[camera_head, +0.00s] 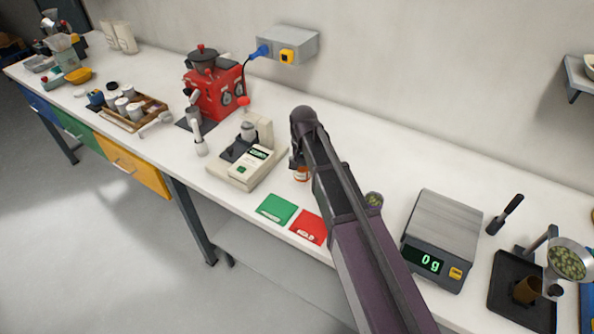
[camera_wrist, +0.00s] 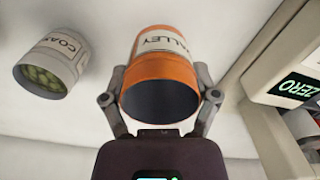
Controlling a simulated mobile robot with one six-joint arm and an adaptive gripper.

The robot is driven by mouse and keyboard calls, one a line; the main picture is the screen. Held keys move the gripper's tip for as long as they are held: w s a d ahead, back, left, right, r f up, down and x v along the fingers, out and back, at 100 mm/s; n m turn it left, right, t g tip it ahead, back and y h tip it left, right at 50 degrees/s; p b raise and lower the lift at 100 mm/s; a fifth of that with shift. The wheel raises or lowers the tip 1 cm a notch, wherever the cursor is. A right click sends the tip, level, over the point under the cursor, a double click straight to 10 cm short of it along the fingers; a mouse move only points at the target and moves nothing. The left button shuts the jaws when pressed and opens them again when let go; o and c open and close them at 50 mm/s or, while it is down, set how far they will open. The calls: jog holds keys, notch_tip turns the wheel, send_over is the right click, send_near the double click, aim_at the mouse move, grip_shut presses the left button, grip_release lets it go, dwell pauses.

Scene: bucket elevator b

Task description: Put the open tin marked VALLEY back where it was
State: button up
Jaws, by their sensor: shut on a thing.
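The orange tin marked VALLEY (camera_wrist: 165,60), with a white label band, is between the fingers of my gripper (camera_wrist: 160,88) in the wrist view. My gripper is shut on its sides. Its open mouth faces the wrist camera and the inside looks dark; I cannot make out any contents. In the head view the tin (camera_head: 301,174) shows only partly beside my arm, just right of the beige device (camera_head: 247,165). I cannot tell whether it touches the bench. My fingers are hidden behind my arm there.
A white tin marked COAST (camera_wrist: 52,62) with green contents stands nearby; it also shows in the head view (camera_head: 374,200). A green card (camera_head: 276,210) and a red card (camera_head: 309,227) lie in front. A scale (camera_head: 443,236) reading 0 g stands right. A red machine (camera_head: 213,92) stands behind left.

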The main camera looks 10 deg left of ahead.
aim_at(301, 171)
jog(key=shift+w, duration=0.1)
jog(key=shift+w+a, duration=0.15)
jog(key=shift+w, duration=0.1)
jog(key=shift+w+a+f+b, duration=0.15)
jog(key=shift+w+f+b, duration=0.1)
jog(key=shift+f+b, duration=1.6)
jog(key=shift+f, duration=0.15)
jog(key=o, duration=1.2)
notch_tip(301, 171, up, 12)
jog(key=p, duration=1.2)
jog(key=shift+r, duration=0.2)
